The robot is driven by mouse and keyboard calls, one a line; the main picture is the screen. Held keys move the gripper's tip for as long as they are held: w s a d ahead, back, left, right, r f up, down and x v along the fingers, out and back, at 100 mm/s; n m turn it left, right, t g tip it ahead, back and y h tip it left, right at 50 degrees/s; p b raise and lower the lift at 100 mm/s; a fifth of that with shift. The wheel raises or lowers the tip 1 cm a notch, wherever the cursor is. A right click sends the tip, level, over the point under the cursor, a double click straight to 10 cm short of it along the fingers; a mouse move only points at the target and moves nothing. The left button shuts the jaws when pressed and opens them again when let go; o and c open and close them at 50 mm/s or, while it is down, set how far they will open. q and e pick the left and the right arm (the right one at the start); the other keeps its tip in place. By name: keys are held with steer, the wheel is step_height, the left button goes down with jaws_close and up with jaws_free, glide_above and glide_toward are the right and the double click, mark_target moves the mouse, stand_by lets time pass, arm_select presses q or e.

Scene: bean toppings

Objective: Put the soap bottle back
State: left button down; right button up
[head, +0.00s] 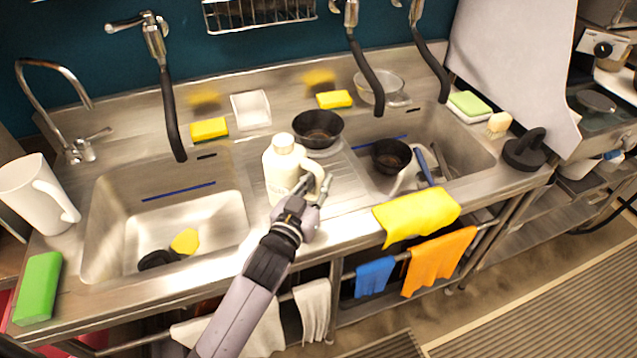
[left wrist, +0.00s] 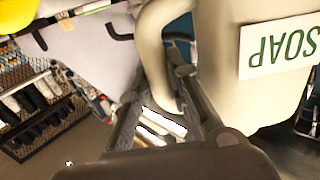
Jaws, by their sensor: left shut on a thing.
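The soap bottle (head: 283,165) is a white jug with a white cap and a side handle. It is upright over the steel counter between the two sinks; I cannot tell whether its base touches the counter. My left gripper (head: 309,187) is shut on its handle, on the bottle's right side. In the left wrist view the bottle (left wrist: 225,70) fills the upper right with its SOAP label upside down, and the gripper fingers (left wrist: 160,105) are around the handle. My right gripper is not in view.
A black bowl (head: 318,128) stands just behind the bottle. The left sink (head: 205,215) holds dark and yellow items; the right sink holds another black bowl (head: 391,155). A white pitcher (head: 35,190) and green sponge (head: 38,287) are at left. A yellow cloth (head: 417,213) hangs over the front edge.

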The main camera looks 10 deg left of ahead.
arm_select(q)
steer(key=shift+f, duration=0.25)
steer(key=c, duration=1.9)
jaws_free()
steer(key=shift+f, duration=0.25)
steer(key=shift+c, duration=0.2)
steer(key=o, duration=0.4)
steer(key=shift+r, duration=0.1)
